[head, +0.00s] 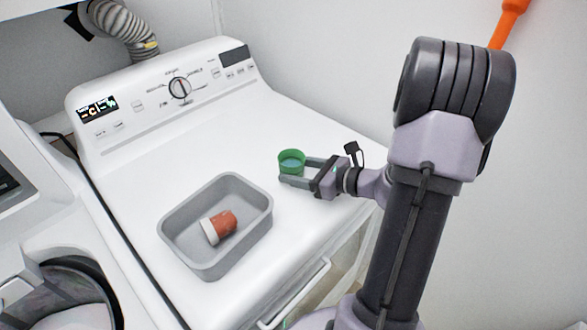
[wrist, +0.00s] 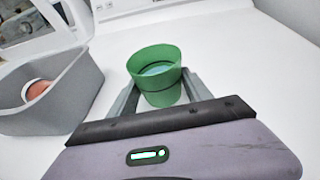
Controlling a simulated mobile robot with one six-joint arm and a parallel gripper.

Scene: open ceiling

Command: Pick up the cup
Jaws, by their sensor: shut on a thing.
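A green cup (head: 291,162) stands upright over the white top of the dryer, right of a grey bin. It has an open top and a bluish inside. My gripper (head: 292,174) reaches it from the right and is shut on it, with a finger on each side. In the wrist view the cup (wrist: 157,76) sits between the two fingers of my gripper (wrist: 158,95). I cannot tell whether the cup's base touches the dryer top. Its lower part is partly hidden by a finger in the head view.
The grey bin (head: 255,226) holds a reddish-brown and white container (head: 219,227) lying on its side. The dryer's control panel (head: 170,92) rises at the back. The dryer top (head: 225,140) is clear around the cup. A wall is at the right.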

